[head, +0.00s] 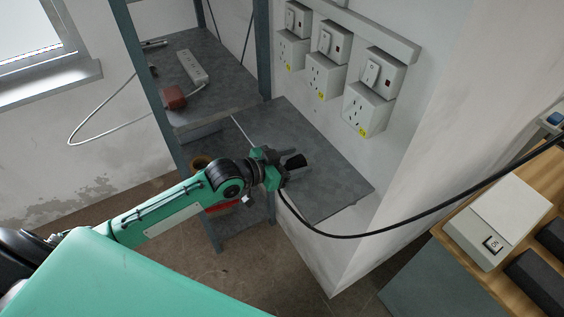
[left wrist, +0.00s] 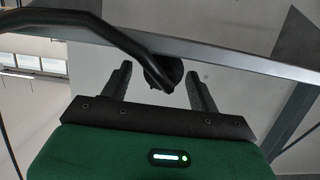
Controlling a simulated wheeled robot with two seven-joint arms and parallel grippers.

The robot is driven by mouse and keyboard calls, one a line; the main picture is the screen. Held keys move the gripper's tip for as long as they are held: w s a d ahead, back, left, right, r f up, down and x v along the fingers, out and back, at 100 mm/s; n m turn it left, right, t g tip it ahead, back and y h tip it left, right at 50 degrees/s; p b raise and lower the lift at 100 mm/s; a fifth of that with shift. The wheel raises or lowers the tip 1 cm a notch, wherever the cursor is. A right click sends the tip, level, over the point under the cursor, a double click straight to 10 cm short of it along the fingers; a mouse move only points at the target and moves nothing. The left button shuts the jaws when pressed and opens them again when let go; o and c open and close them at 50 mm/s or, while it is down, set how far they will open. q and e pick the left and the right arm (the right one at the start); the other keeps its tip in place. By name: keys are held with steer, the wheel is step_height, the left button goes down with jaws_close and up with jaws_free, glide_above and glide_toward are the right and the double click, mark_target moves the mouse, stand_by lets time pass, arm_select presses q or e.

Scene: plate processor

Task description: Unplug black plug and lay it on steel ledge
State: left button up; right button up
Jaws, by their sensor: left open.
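The black plug (head: 295,161) shows at the tip of my left gripper (head: 284,167), over the grey steel ledge (head: 335,178). In the left wrist view the plug (left wrist: 164,70) lies between the two fingers of the left gripper (left wrist: 158,84), with a gap on each side. The fingers are open. I cannot tell whether the plug rests on the ledge. Its black cable (head: 400,221) hangs below the ledge in the head view and arcs away to the right. My right gripper does not show.
Several white wall sockets (head: 367,108) with switches are above the ledge; no plug shows in them. A shelf (head: 220,67) behind holds a white power strip (head: 192,67) and a red-brown object (head: 173,97). A wooden bench with a white switch box (head: 498,221) stands at right.

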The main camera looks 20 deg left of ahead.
arm_select(q)
steer(key=shift+s+a, duration=0.3)
steer(key=shift+s, duration=0.05)
steer(key=b+v, duration=0.3)
steer(key=v, duration=0.9)
steer(key=shift+s+a+r, duration=0.2)
steer(key=shift+s, duration=0.1)
